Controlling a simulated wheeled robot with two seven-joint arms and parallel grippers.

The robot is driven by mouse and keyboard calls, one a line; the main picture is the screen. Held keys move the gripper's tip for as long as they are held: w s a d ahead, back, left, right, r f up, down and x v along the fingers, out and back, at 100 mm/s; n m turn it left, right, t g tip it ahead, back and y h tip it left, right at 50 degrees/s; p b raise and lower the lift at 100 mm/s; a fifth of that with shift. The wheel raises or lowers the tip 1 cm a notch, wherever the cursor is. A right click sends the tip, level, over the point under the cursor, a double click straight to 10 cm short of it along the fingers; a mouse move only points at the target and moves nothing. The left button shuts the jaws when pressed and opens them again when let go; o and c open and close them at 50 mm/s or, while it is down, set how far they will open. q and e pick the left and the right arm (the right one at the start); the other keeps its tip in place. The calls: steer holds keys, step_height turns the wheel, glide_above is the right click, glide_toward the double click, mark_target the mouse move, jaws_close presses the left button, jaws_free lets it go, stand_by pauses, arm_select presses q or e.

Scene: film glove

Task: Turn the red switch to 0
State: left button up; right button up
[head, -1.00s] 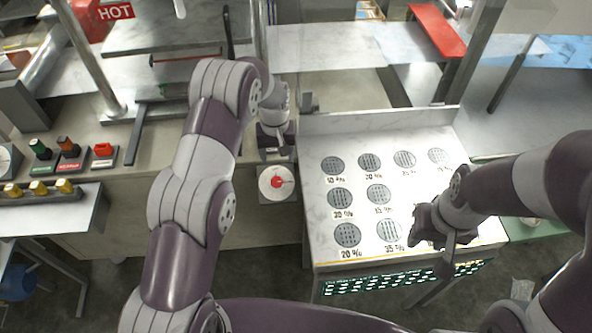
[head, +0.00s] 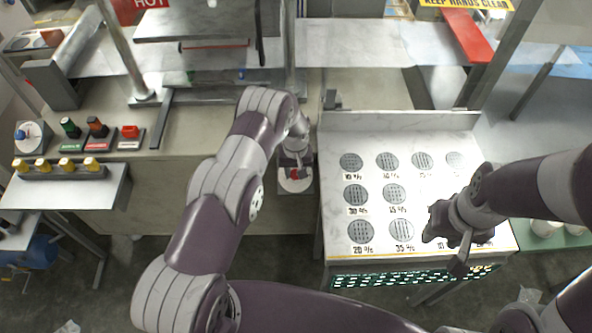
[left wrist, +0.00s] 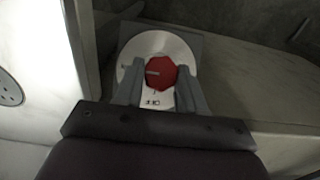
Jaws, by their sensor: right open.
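The red switch (head: 295,173) is a knob on a pale round dial (head: 295,186) on the front of the bench, left of the white table. My left gripper (head: 295,163) is at it and partly covers it in the head view. In the left wrist view the red knob (left wrist: 160,72) lies between the two fingertips, one on each side. The fingers are apart, and I cannot tell whether they touch the knob. Small dark marks show on the dial (left wrist: 152,102), too small to read. My right gripper (head: 440,222) is open and empty above the white table.
The white table (head: 335,225) carries several round grey discs with percent labels. A metal post (head: 125,50) rises from the bench.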

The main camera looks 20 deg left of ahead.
arm_select(q)
steer(key=shift+c, duration=0.7)
steer(key=shift+a+f+n+h+b, duration=0.15)
steer(key=shift+n+h+b, duration=0.45)
steer(key=shift+n+b, duration=0.5)
steer(key=n+t+h+b, duration=0.1)
steer(key=n+b, duration=0.1)
steer(key=b, duration=0.2)
steer(key=n+t+h+b, duration=0.1)
steer(key=n+b, duration=0.2)
steer(key=b, duration=0.2)
steer(key=shift+s+a+f, duration=0.15)
steer(key=shift+f, duration=0.25)
steer(key=n+t+b, duration=0.1)
steer(key=n+b, duration=0.1)
steer(key=b, duration=0.3)
steer(key=n+t+h+b, duration=0.1)
steer(key=n+t+b, duration=0.1)
steer(key=b, duration=0.3)
steer(key=n+t+b, duration=0.1)
steer(key=n+b, duration=0.2)
steer(key=b, duration=0.3)
steer(key=shift+s+n, duration=0.3)
steer(key=shift+n, duration=0.1)
steer(key=shift+r+n+t+b, duration=0.35)
steer(key=shift+n+t+b, duration=0.25)
steer(key=shift+b, duration=0.45)
